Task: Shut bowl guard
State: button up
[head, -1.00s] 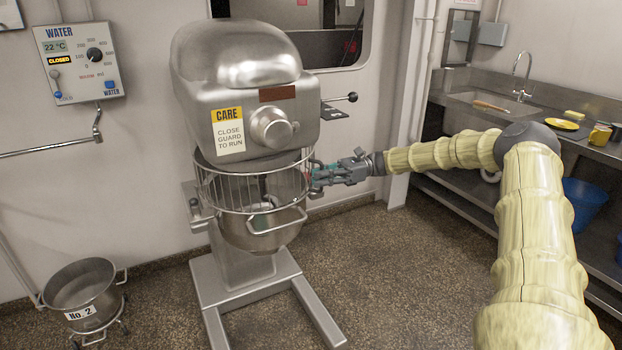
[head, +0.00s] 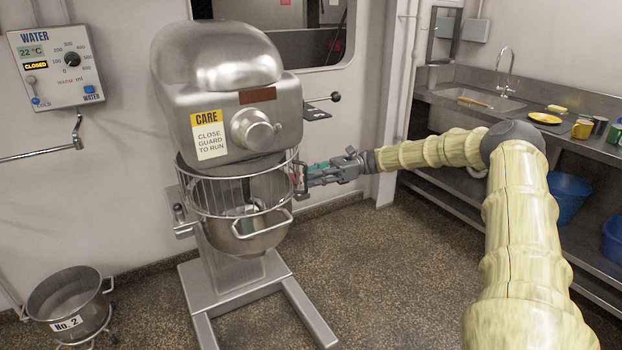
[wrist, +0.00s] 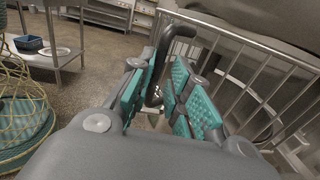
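The bowl guard (head: 237,200) is a round wire cage on the front of the steel mixer (head: 225,100), around the space above the mixing bowl (head: 250,238). It also shows at the right of the wrist view (wrist: 262,85). A dark bent handle (wrist: 178,33) sticks out from the cage. My gripper (head: 303,178) is at the right side of the guard. In the wrist view its teal pads (wrist: 158,85) are close together with the handle between them. The exact contact is partly hidden by the fingers.
A yellow sign (head: 209,134) on the mixer says to close the guard to run. A water panel (head: 55,67) hangs at left above a second bowl (head: 68,300). A counter (head: 480,105) with a sink stands at right. The floor (head: 385,275) between is clear.

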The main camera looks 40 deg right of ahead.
jog(key=v, duration=1)
jog(key=shift+d, duration=0.25)
jog(key=shift+f, duration=0.15)
